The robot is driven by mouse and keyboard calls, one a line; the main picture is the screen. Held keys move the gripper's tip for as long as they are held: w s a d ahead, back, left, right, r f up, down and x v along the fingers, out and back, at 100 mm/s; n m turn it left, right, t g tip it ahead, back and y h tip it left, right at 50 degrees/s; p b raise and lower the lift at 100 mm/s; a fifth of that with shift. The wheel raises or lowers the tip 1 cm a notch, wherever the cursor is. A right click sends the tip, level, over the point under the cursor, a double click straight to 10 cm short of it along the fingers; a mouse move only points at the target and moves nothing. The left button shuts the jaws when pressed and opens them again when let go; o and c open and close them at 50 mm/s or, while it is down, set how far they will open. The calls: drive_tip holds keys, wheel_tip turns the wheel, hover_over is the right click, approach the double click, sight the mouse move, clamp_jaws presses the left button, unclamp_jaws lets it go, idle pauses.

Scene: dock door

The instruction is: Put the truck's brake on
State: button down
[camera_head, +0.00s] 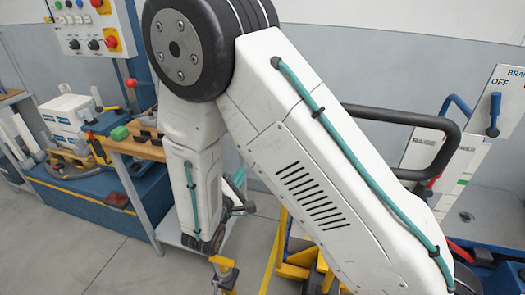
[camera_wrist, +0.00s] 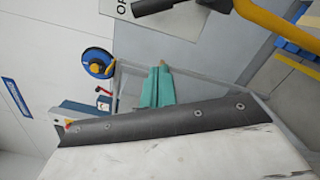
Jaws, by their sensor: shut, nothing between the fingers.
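A white panel (camera_head: 508,82) at the right edge of the head view reads "BRA", cut off, and "OFF". A blue lever (camera_head: 494,112) hangs on it below "OFF". The truck's black looped handle (camera_head: 398,118) runs behind my arm, which hides much of the truck. My gripper (camera_head: 246,207) is a small dark shape at the lower end of my arm, well left of the lever. It is shut and empty, touching nothing that I can make out. In the wrist view a cut-off sign (camera_wrist: 122,8) starts with "O"; the fingers cannot be made out there.
A control box (camera_head: 92,25) with coloured buttons hangs at upper left, above a cluttered bench (camera_head: 130,150). Yellow parts (camera_head: 298,262) stand on the floor below my arm. A blue reel (camera_wrist: 99,62) shows in the wrist view. Grey floor (camera_head: 110,250) at lower left is clear.

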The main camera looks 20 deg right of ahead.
drive_tip(key=w+d+r, duration=0.2)
drive_tip(key=w+d, duration=0.4)
drive_tip(key=d, duration=0.3)
drive_tip(key=shift+w+d, duration=0.25)
drive_tip(key=shift+a+r, duration=0.1)
drive_tip(key=shift+r, duration=0.1)
idle(0.3)
